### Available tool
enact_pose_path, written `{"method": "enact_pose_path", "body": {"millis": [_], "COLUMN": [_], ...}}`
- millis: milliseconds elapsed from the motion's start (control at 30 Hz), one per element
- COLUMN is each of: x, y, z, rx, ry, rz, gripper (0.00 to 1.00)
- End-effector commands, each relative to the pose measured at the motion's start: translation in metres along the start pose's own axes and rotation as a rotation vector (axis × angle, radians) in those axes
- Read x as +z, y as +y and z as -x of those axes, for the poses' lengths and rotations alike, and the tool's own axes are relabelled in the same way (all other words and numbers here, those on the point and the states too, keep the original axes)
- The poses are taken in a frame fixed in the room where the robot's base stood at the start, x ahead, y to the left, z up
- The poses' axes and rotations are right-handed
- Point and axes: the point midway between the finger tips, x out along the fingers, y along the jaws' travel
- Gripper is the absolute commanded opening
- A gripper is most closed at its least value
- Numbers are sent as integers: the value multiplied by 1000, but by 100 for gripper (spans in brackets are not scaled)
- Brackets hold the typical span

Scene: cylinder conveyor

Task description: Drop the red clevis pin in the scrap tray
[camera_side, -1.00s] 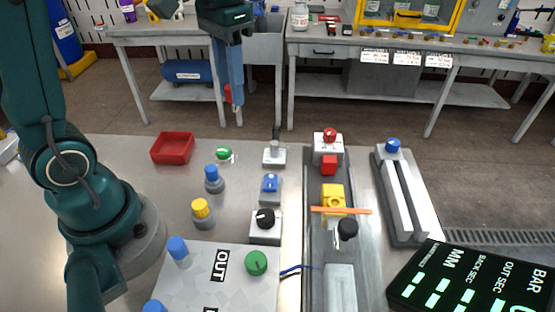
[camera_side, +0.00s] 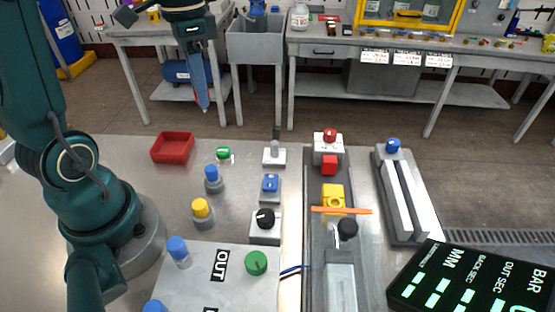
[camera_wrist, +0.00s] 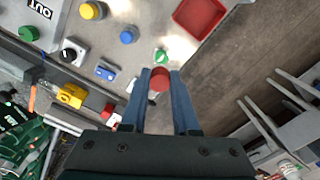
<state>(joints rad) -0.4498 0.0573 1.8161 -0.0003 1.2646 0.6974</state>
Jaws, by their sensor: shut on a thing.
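The red clevis pin (camera_wrist: 160,79) shows as a round red end between my fingertips in the wrist view. My gripper (camera_wrist: 160,86) is shut on it. In the side view my gripper (camera_side: 203,106) points down, high above the bench, up and to the right of the red tray; the pin is mostly hidden there by the fingers. The scrap tray appears to be the shallow red square tray (camera_side: 172,136) at the far left of the bench. It looks empty. It also shows at the top of the wrist view (camera_wrist: 176,17), apart from the pin.
A green button (camera_side: 224,153), a blue knob (camera_side: 211,173) and a yellow knob (camera_side: 201,208) stand near the tray. A lever switch (camera_side: 274,155) stands to the right. The conveyor (camera_side: 315,250) carries a yellow block (camera_side: 333,193). Floor lies beyond the bench's back edge.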

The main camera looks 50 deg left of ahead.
Motion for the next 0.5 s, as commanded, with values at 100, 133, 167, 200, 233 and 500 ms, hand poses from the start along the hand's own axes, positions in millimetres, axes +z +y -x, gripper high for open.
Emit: {"method": "enact_pose_path", "body": {"millis": [100,133,167,200,233,500], "x": [26,32,37,44,49,70], "y": [-22,-27,-31,-35,-38,-51], "z": [-5,-6,-7,-8,-9,-9], "rx": [2,2,2,3,3,2], "ry": [-3,-3,-3,-3,-3,-3], "rz": [51,66,82,106,123,243], "gripper": [0,0,0,0,0,0]}}
